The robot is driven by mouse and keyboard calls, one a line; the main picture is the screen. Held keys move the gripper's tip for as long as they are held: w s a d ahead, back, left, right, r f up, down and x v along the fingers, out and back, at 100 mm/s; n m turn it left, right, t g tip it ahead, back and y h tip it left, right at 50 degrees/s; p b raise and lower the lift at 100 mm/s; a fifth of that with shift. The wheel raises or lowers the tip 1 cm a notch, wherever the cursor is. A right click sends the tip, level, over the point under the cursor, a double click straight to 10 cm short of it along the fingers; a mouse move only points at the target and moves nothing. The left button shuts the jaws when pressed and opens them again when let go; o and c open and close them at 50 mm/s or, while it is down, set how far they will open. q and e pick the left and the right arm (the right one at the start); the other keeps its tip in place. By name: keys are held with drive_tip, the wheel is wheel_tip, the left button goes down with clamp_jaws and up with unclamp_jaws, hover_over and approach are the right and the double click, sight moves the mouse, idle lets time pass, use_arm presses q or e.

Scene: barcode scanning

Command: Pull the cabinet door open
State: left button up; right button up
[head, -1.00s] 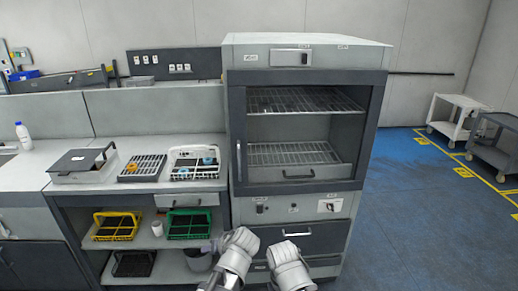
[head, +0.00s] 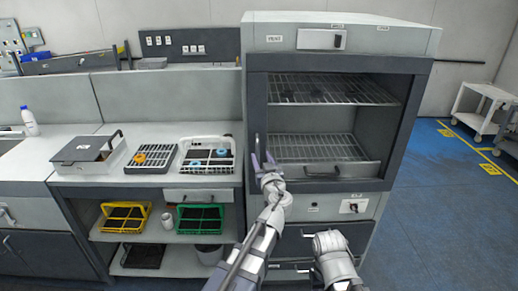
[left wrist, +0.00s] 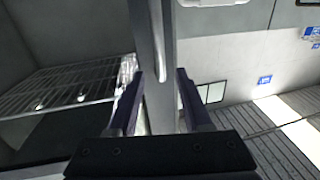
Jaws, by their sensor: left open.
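The grey cabinet (head: 345,35) stands ahead with its dark-framed door (head: 340,62) at the front; wire racks show behind it. The door appears shut. A slim vertical handle (head: 257,145) runs along the door's left edge. My left gripper (head: 262,160) is open at the handle's lower part, partly covering it. In the left wrist view my left gripper (left wrist: 160,75) has its fingers on either side of the pale handle (left wrist: 157,45) and dark frame behind it; contact cannot be told. Part of my right arm shows low in the head view, but its gripper does not.
A counter (head: 85,140) left of the cabinet carries a grey box (head: 85,152), a dark rack (head: 150,158) and a white basket (head: 207,155). Yellow (head: 124,215) and green (head: 200,218) crates sit on the shelf below.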

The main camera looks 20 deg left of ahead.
sight(258, 150)
use_arm(q)
drive_tip(key=x, duration=0.6)
drive_tip(key=shift+w+a, duration=0.2)
drive_tip(key=shift+w, duration=0.15)
drive_tip(key=shift+c, duration=0.2)
clamp_jaws()
idle(0.9)
